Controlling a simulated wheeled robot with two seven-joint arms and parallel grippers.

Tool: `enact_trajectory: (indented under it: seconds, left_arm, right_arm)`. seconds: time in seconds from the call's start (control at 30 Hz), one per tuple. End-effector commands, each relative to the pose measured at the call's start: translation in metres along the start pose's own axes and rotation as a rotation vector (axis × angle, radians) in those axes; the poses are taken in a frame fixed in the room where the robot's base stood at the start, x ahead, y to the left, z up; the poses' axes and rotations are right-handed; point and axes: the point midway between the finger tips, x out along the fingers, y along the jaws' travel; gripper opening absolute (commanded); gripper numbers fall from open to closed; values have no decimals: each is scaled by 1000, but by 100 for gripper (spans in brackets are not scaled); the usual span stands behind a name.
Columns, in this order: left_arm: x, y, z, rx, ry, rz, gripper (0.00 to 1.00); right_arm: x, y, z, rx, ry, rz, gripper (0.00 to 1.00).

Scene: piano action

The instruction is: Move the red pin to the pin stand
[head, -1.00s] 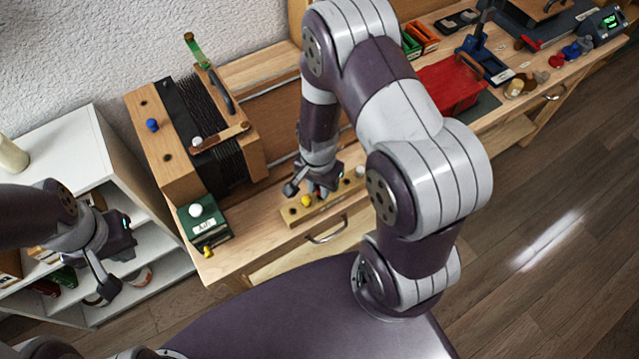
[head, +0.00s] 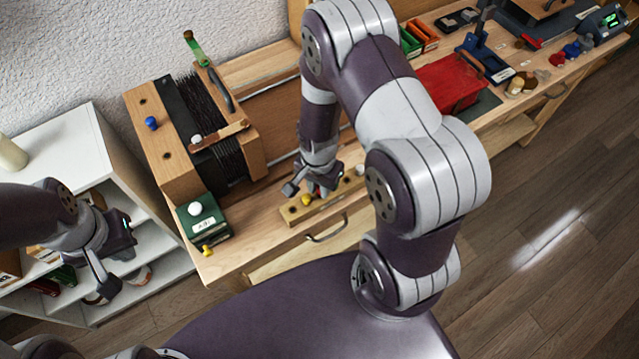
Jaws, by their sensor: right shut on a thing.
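The pin stand (head: 330,208) is a narrow wooden bar with holes near the front edge of the workbench. A yellow pin (head: 306,200) stands in its left part and a pale pin (head: 360,170) is at its right end. My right gripper (head: 318,190) points down at the middle of the stand. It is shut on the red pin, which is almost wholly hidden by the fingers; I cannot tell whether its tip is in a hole. My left gripper (head: 120,266) is open and empty, in front of the white shelf, away from the stand.
Left of the stand are a wooden block frame (head: 172,178) with a blue pin (head: 151,123), and a green box (head: 204,222) with a white ball. A red tray (head: 450,84) and small tools lie further right. My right arm hides the bench middle.

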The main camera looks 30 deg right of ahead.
Motion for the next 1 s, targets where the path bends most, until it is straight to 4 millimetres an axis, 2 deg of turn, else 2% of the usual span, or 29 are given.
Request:
enact_trajectory:
  seconds: [0.97, 1.0]
  left_arm:
    - [5, 0, 1, 0, 0, 0, 0]
    - [5, 0, 1, 0, 0, 0, 0]
  right_arm:
    - [8, 0, 0, 0, 0, 0, 0]
    - [8, 0, 0, 0, 0, 0, 31]
